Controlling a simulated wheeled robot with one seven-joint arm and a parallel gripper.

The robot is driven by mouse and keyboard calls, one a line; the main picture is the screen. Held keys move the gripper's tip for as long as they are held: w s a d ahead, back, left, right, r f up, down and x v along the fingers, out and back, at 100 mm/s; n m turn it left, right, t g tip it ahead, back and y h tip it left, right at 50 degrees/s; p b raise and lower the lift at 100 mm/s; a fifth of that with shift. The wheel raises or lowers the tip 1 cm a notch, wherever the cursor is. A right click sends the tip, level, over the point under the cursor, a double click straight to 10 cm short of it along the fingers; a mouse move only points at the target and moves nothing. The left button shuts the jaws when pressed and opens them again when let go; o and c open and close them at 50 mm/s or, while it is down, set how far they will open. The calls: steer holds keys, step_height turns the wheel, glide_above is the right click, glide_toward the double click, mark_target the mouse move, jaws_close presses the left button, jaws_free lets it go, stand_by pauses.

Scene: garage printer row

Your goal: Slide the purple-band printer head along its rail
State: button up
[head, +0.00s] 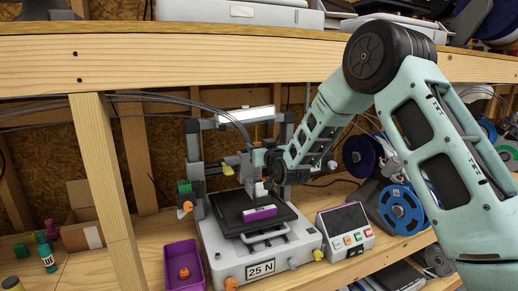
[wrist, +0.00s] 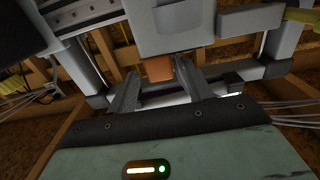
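A grey printer (head: 258,262) marked "25 N" stands on the wooden bench. Its rail (head: 215,170) runs across the frame above the dark bed, partly hidden behind my arm. A white head part (head: 257,189) shows just below my gripper (head: 266,164), above a purple block with a white label (head: 260,213) on the bed. In the wrist view my gripper (wrist: 158,75) has its two fingers apart, with an orange block (wrist: 160,68) and a dim purple strip (wrist: 155,98) showing between them. I cannot tell whether the fingers touch the head.
A purple tray (head: 182,251) with an orange piece stands left of the printer. A control box with a screen (head: 344,230) and a blue spool (head: 401,205) stand to the right. A wooden post (head: 106,170) and a shelf beam (head: 200,57) bound the space.

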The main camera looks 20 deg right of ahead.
steer(key=s+b, duration=0.6)
steer(key=s, duration=1.1)
steer(key=shift+s, duration=0.25)
steer(key=s+a+f+n+g+y, duration=0.2)
steer(key=s+a+f+g, duration=0.35)
steer(key=a, duration=0.25)
steer(key=s+a+f+n+g+y, duration=0.2)
steer(key=s+a+f+g, duration=0.25)
steer(key=s+a, duration=0.3)
steer(key=s+a+f+n+g+h, duration=0.1)
steer(key=s+g, duration=0.3)
steer(key=s, duration=0.6)
steer(key=s+a+f+n+g+h, duration=0.1)
steer(key=s+g, duration=0.3)
steer(key=s, duration=0.7)
steer(key=shift+f+n+h, duration=0.7)
steer(key=shift+n, duration=0.2)
